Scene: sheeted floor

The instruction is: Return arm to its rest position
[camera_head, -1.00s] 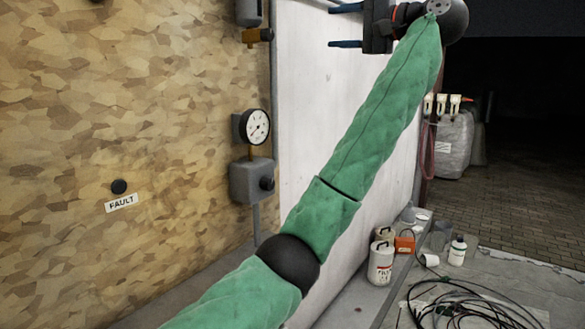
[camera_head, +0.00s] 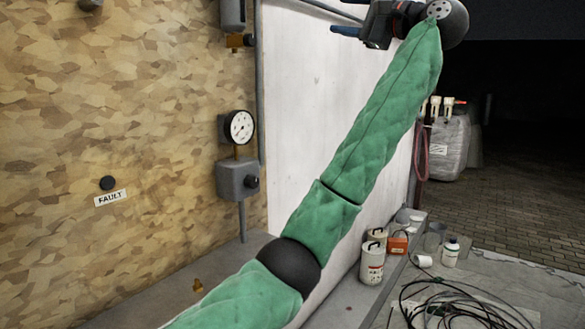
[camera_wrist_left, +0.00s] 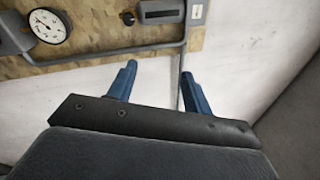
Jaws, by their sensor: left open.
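My left arm, in a green padded sleeve, rises from the bottom left of the head view to the upper right. My left gripper (camera_head: 325,15) is at the top, its blue fingers pointing left and slightly up in front of a white wall panel. In the left wrist view the two blue fingers (camera_wrist_left: 159,69) stand well apart with nothing between them, so it is open and empty. My right gripper is in neither view.
A wall gauge (camera_head: 240,127) and grey box (camera_head: 238,179) are left of the arm, beside a white panel (camera_head: 310,90). Canisters (camera_head: 373,262), a bottle (camera_head: 451,251) and coiled cable (camera_head: 455,310) lie at lower right. Paved floor (camera_head: 500,205) is open behind.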

